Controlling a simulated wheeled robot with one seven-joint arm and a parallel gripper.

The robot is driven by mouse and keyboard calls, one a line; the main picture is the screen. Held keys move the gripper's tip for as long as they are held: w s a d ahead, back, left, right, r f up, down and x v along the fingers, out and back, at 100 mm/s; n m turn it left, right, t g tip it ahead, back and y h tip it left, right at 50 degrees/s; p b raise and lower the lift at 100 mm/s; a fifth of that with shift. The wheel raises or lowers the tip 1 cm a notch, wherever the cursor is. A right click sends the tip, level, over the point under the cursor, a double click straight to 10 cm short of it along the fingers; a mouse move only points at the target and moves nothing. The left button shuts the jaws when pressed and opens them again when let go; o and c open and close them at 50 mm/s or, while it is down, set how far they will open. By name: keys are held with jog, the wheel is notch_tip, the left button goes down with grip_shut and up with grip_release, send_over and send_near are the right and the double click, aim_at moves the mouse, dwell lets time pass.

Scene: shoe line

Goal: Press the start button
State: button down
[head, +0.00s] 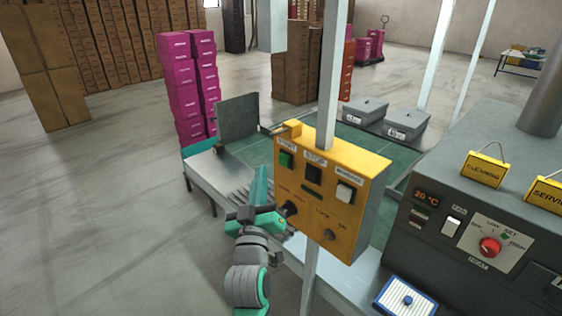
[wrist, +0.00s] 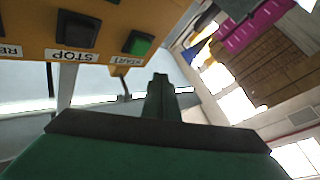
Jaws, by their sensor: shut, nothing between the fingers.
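The start button (head: 286,159) is a green square at the upper left of a yellow control box (head: 318,214), under a START label. It also shows in the wrist view (wrist: 139,43), at the top, upside down. My gripper (head: 261,180) is shut and empty in the head view, in front of the box's left edge, left of and a little below the button. In the wrist view the shut fingers (wrist: 160,88) are below and right of the button, apart from it in the picture. The depth gap cannot be told.
A dark STOP button (head: 313,174) and a white button (head: 345,192) sit right of the start button. Knobs are lower on the box. A pale post (head: 328,80) stands behind it. A grey machine (head: 462,225) stands right. Magenta boxes (head: 185,95) are stacked left; floor there is open.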

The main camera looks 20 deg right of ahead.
aim_at(284, 160)
jog(key=shift+w+d, duration=0.2)
jog(key=shift+d, duration=0.7)
jog(key=shift+w+d, duration=0.2)
jog(key=shift+d, duration=0.7)
jog(key=shift+w+a, duration=0.15)
jog(key=shift+a, duration=0.05)
jog(key=shift+d, duration=0.2)
jog(key=shift+w+d, duration=0.15)
jog(key=shift+d, duration=0.05)
dwell(0.4)
